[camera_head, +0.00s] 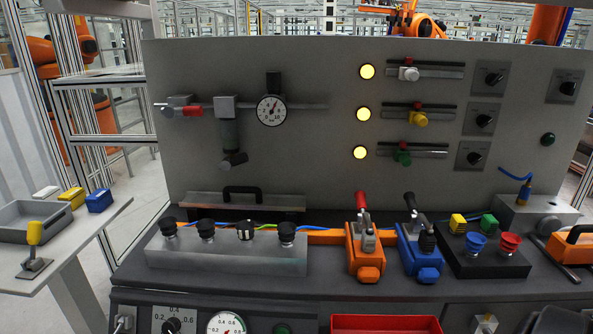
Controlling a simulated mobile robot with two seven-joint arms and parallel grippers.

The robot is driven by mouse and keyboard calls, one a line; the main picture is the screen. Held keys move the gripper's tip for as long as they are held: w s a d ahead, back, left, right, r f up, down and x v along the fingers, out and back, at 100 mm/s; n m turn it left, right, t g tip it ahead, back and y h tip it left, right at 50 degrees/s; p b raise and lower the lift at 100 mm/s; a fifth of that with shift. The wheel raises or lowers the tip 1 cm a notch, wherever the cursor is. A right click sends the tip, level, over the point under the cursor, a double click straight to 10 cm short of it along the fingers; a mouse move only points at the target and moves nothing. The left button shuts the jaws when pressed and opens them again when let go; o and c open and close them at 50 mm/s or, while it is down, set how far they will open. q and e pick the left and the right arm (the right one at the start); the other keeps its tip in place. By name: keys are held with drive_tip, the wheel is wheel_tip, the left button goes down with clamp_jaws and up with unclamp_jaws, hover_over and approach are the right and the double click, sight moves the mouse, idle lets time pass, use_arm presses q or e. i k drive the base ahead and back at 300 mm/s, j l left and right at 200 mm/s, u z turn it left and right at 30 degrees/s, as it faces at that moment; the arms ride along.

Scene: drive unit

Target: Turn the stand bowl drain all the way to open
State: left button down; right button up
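On the grey upright panel, a dark cylindrical bowl (229,134) hangs below a grey block (227,107) on a horizontal pipe. At the bowl's lower end sits a small dark drain fitting (233,159), its end pointing right and slightly up. I take this fitting to be the stand bowl drain; whether it is open or closed cannot be told at this size. Neither of my grippers is in view, and nothing touches the drain.
A dial gauge (271,110) is right of the bowl, a red-handled valve (194,110) left. Below are a black handle (243,193) and a grey block with several black knobs (226,252). Orange (365,255) and blue (420,257) lever units stand right. Space before the bowl is clear.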

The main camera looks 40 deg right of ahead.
sight(226, 164)
drive_tip(key=i+l+z, duration=0.1)
drive_tip(key=z, duration=0.35)
drive_tip(key=i+z, duration=0.2)
drive_tip(key=z, duration=0.25)
drive_tip(key=i+z, duration=0.15)
drive_tip(key=z, duration=0.3)
